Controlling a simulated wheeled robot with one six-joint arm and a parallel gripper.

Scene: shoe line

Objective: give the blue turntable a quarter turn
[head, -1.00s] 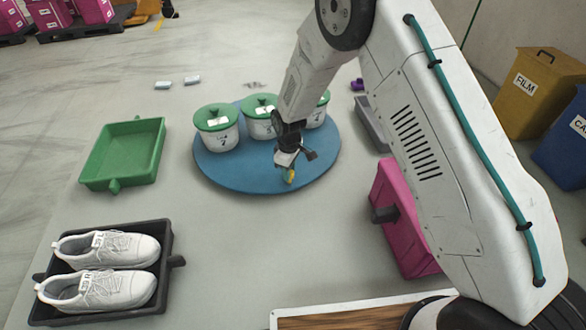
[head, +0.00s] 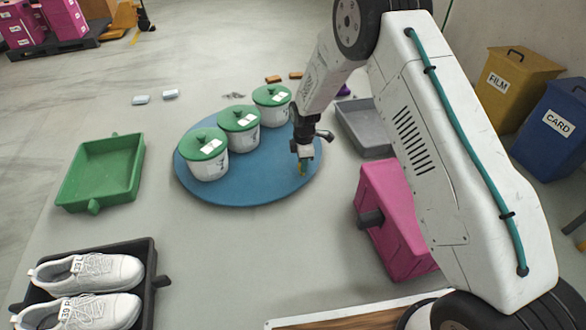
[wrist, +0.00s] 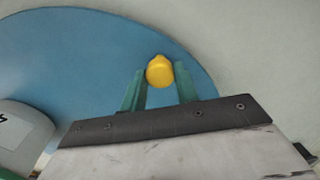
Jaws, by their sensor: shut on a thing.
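The blue turntable (head: 250,188) lies flat on the table and carries three white pots with green lids (head: 203,145), set in a slanting row from front left to back right. A small yellow peg (wrist: 160,71) stands near the turntable's rim, on its right side in the head view. My gripper (head: 302,166) is over that right part of the turntable, shut on the yellow peg. In the wrist view the green fingers (wrist: 160,88) stand on either side of the peg. The peg's lower part is hidden in the wrist view.
A green tray (head: 103,172) is at left, a dark tray with white shoes (head: 150,260) at front left. A grey tray (head: 365,130) and a pink box (head: 392,225) stand right of the turntable. Small blocks (head: 272,79) lie behind it.

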